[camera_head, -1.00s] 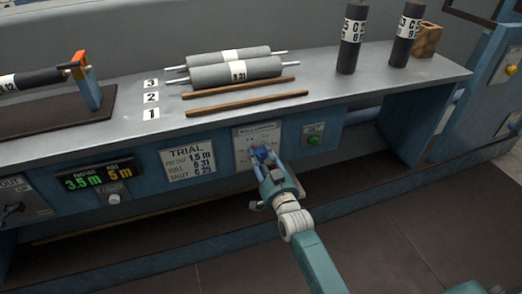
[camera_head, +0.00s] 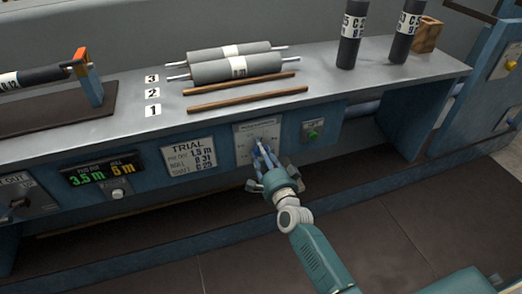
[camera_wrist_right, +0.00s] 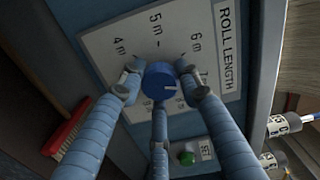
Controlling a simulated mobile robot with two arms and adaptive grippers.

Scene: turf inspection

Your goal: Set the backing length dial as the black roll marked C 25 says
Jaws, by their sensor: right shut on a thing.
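My right gripper (camera_head: 262,146) has its fingers around the blue dial knob (camera_wrist_right: 160,82) on the front panel. The dial plate (camera_wrist_right: 148,40) reads "ROLL LENGTH", with 4 m, 5 m and 6 m marks visible; a further mark is partly covered by a finger. The knob's white pointer faces right in the right wrist view. The display (camera_head: 100,174) shows 3.5 m and 6 m. Two black rolls (camera_head: 351,32) (camera_head: 405,35) stand upright on the bench; their labels are only partly readable, so I cannot tell which is C 25. My left gripper is out of view.
A green button (camera_head: 313,134) is right of the dial; a TRIAL card (camera_head: 189,157) is left. Grey rollers (camera_head: 232,67) and brown rods (camera_head: 245,98) lie on the bench (camera_head: 225,120). Another dial panel (camera_head: 22,197) is far left. Floor in front is clear.

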